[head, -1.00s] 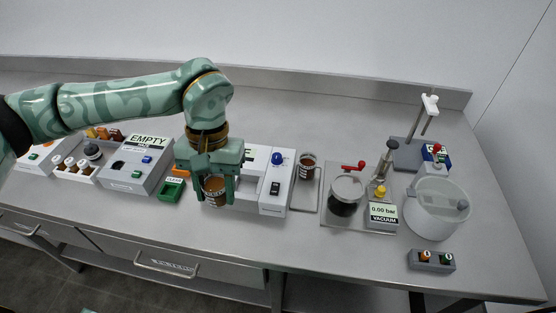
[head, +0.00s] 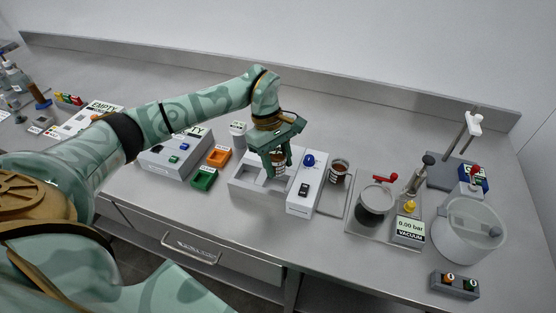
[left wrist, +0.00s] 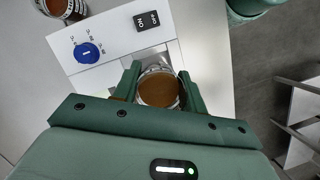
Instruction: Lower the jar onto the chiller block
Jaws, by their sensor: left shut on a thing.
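My left gripper (head: 277,168) is shut on a jar (head: 278,158) of brown liquid. The jar is upright between the fingers, which cover its sides. It also shows in the left wrist view (left wrist: 159,88), from above, with its open mouth in sight. The chiller block (head: 240,183) is a pale unit with a grey bed, a blue knob and a black switch on its white right-hand panel (head: 304,193). The jar is over the bed, close beside that panel. I cannot tell whether its base touches the bed. My right gripper is not in view.
A second brown jar (head: 339,172) stands on a plate just right of the chiller. Beyond it are a dark-filled vessel (head: 373,205), a vacuum gauge (head: 409,230) and a clear round tank (head: 468,232). Orange (head: 219,157) and green (head: 204,179) trays lie to the left.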

